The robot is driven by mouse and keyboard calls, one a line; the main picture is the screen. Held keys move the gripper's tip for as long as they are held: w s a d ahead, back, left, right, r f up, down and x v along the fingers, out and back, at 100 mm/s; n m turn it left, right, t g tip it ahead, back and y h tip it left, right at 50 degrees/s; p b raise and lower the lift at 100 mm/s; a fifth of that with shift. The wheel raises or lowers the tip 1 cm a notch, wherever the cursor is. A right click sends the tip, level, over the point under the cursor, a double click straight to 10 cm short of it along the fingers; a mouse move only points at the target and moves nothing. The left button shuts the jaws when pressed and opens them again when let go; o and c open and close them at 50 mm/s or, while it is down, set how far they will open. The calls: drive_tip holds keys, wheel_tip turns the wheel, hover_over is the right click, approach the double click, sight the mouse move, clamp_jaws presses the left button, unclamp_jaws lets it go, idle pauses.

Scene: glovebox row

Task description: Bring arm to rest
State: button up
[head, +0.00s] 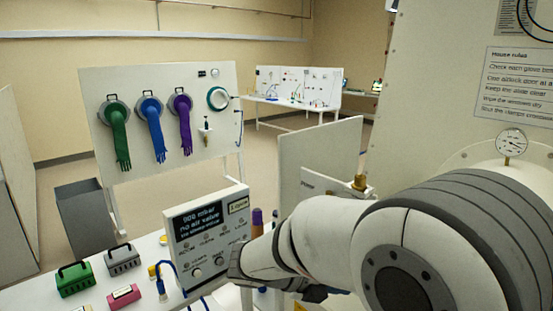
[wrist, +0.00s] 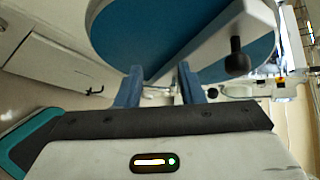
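My arm reaches in from the right of the head view, its pale links bent over the white table beside a control box. My gripper shows in the wrist view (wrist: 158,84), with its two blue-grey fingers standing apart and nothing seen between them. In the head view the fingers cannot be made out. A large round blue panel (wrist: 130,30) with a white bar and a black knob (wrist: 237,55) lies beyond the fingertips; whether they touch it cannot be told.
A control box (head: 208,238) with a display stands on the white table (head: 25,298), near my arm. A panel with gloves (head: 220,150) stands behind. Open floor (head: 255,165) lies further back.

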drive_tip(key=s+f+m+y+b, duration=0.2)
drive_tip(key=s+m+y, duration=0.4)
drive_tip(key=m, duration=1.1)
drive_tip(key=s+d+f+m+y+b, duration=0.1)
drive_tip(key=s+f+m+y+b, duration=0.2)
drive_tip(key=m, duration=1.4)
drive_tip(key=s+f+y, duration=0.2)
drive_tip(key=s+y, duration=0.1)
drive_tip(key=y, duration=0.1)
drive_tip(key=shift+s+d+f+t, duration=0.15)
drive_tip(key=shift+s+f+t, duration=0.15)
drive_tip(key=shift+t, duration=0.1)
drive_tip(key=shift+s, duration=0.1)
